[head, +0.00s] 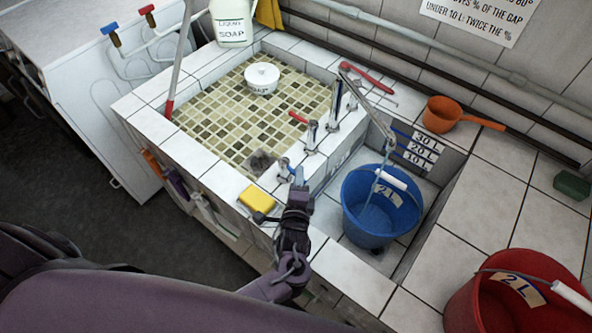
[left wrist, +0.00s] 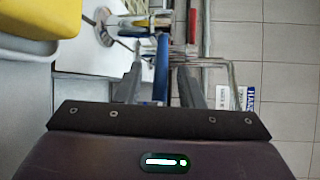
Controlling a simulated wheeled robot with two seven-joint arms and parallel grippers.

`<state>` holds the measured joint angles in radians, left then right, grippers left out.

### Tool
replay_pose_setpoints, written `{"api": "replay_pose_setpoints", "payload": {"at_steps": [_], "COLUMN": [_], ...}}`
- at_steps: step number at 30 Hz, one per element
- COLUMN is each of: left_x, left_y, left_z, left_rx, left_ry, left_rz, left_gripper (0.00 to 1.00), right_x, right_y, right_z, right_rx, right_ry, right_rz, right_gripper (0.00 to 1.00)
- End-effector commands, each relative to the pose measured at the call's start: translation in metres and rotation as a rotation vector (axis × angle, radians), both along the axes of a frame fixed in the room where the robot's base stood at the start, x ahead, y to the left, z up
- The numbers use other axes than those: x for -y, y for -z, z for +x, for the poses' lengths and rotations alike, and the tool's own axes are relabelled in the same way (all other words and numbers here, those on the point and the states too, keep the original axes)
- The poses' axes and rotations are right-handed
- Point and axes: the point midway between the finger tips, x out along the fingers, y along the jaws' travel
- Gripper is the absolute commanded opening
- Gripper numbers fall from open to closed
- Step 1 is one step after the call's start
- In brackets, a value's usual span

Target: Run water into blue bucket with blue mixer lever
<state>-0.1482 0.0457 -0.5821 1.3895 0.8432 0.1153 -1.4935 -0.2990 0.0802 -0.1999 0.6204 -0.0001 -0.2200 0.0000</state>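The blue bucket (head: 365,222), marked 2 L, stands upright in the lower basin, under the metal spout (head: 372,100). A thin pale streak (head: 377,172) runs from the spout's end into the bucket and looks like water. The blue mixer lever (head: 284,168) is on a chrome tap at the sink's front edge. My left gripper (head: 298,188) is at this lever. In the left wrist view, the blue lever (left wrist: 162,70) lies between the two fingers, with gaps on both sides, so the gripper looks open around it. My right gripper is not in view.
A red-handled tap (head: 305,122) stands just behind the blue one. A yellow sponge (head: 257,199) lies on the rim left of my gripper. A red bucket (head: 515,300) stands at right, and an orange scoop (head: 450,112) lies behind. A white tub (head: 262,78) sits in the tiled sink.

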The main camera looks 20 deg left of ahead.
Motion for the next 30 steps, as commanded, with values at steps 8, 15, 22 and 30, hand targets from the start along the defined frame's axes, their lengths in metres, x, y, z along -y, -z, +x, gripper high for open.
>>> {"api": "replay_pose_setpoints", "payload": {"at_steps": [8, 15, 22, 30], "left_x": [-0.008, -0.008, -0.008, -0.008], "left_y": [0.004, 0.005, 0.005, 0.005], "left_z": [0.028, 0.03, 0.03, 0.03], "left_rx": [-0.001, -0.001, -0.001, -0.001], "left_ry": [-0.001, -0.001, -0.001, -0.001], "left_rz": [0.0, -0.001, 0.0, 0.0], "left_gripper": [0.34, 0.34, 0.11, 0.0], "right_x": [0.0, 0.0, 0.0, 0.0], "right_y": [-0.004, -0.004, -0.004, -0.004], "right_z": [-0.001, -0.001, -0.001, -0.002], "right_rx": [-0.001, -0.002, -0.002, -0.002], "right_ry": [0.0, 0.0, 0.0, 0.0], "right_rz": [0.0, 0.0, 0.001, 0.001], "right_gripper": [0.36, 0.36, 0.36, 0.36]}}
